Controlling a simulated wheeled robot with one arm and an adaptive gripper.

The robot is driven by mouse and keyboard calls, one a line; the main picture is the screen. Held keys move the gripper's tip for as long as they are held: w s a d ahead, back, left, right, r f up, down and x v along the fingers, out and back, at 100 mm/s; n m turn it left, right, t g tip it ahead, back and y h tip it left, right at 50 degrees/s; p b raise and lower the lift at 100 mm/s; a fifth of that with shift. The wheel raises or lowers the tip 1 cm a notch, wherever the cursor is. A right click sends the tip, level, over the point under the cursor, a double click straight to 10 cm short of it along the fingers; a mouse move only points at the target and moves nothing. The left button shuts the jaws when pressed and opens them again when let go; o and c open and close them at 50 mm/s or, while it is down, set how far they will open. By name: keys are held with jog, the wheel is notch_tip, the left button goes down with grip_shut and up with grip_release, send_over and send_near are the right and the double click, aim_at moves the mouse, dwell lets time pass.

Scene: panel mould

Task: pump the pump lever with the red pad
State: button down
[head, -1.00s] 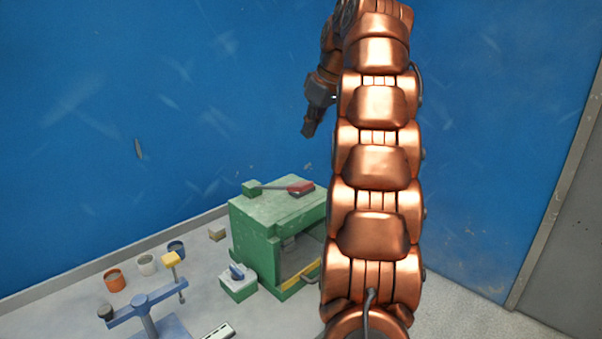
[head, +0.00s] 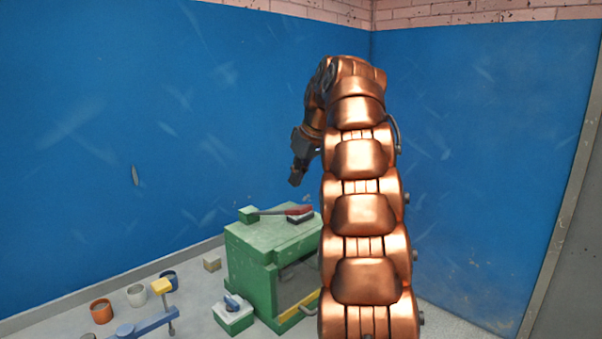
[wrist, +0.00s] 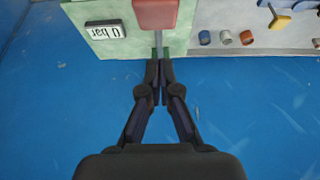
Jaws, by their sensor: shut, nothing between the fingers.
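The pump lever is a thin grey bar (head: 270,213) on top of a green cabinet (head: 250,240), running from a small green block (head: 248,214) to a red pad (head: 300,210) at its right end. In the wrist view the red pad (wrist: 156,13) is at the top edge, partly cut off. My gripper (head: 295,183) hangs above the cabinet top, apart from the pad. In the wrist view my gripper (wrist: 160,66) is shut and empty, its tips overlapping the green block end of the lever. A small display (wrist: 102,30) beside the lever appears to read 0 bar, upside down.
A white-topped green box with a blue handle (head: 232,304) stands before the cabinet. Several cups, one orange (head: 101,311), a blue stand with a yellow block (head: 162,285) and a small tan block (head: 212,263) are at left. Blue walls (head: 120,120) stand behind.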

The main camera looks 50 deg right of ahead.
aim_at(295, 207)
jog(key=shift+w+f, duration=0.2)
jog(key=shift+f, duration=0.5)
jog(key=shift+s+f+p, duration=0.3)
jog(key=shift+f+p, duration=0.05)
jog(key=shift+f, duration=0.55)
jog(key=shift+s+f+p, duration=0.3)
jog(key=shift+f, duration=0.6)
jog(key=shift+f, duration=0.1)
